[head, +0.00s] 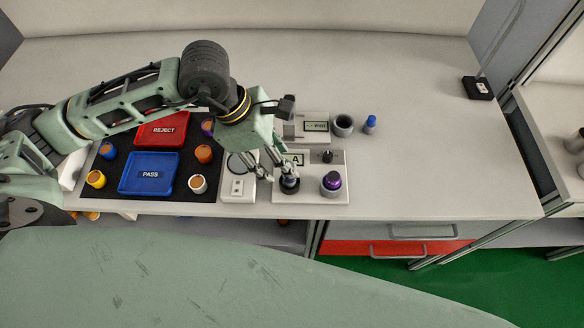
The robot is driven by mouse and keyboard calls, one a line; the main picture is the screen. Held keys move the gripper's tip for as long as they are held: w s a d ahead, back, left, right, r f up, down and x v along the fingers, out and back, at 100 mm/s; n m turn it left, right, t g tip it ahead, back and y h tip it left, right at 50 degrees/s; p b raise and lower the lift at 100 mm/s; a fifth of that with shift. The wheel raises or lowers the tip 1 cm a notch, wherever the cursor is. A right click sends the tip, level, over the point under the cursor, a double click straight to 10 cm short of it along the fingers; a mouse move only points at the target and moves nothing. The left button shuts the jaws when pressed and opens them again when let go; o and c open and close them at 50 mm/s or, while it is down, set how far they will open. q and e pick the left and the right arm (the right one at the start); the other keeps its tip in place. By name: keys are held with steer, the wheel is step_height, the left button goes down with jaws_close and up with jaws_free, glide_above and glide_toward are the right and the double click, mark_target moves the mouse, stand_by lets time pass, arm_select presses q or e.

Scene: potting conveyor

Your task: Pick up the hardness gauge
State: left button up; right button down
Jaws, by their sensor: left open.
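My left gripper (282,172) reaches down from the left over a pale board (310,197) near the table's front edge. Its fingers are open, at a dark, round-based upright device (289,185) that looks like the hardness gauge. The fingers partly hide the device, and I cannot tell whether they touch it. A small display marked "A" (298,159) shows just behind. A purple-topped dark piece (331,182) and a small black knob (328,156) are on the same board. My right gripper is not in view.
Left of the board are a white plate (237,189) and a black mat with a red REJECT tray (150,140), a blue PASS tray (135,185) and several coloured pieces. Behind stand a display unit (316,127), a dark cup (343,125) and a blue-topped piece (370,123). The table's right side is mostly clear.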

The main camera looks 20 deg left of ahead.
mark_target(288, 184)
arm_select(q)
steer(key=p+x, duration=0.2)
steer(key=x, duration=0.1)
steer(key=shift+s+d, duration=0.1)
steer(key=shift+d, duration=0.05)
steer(key=shift+x, duration=1.2)
steer(key=shift+w+d+f, duration=0.1)
steer(key=shift+w+f, duration=0.1)
steer(key=shift+f, duration=0.15)
steer(key=c, duration=0.8)
jaws_close()
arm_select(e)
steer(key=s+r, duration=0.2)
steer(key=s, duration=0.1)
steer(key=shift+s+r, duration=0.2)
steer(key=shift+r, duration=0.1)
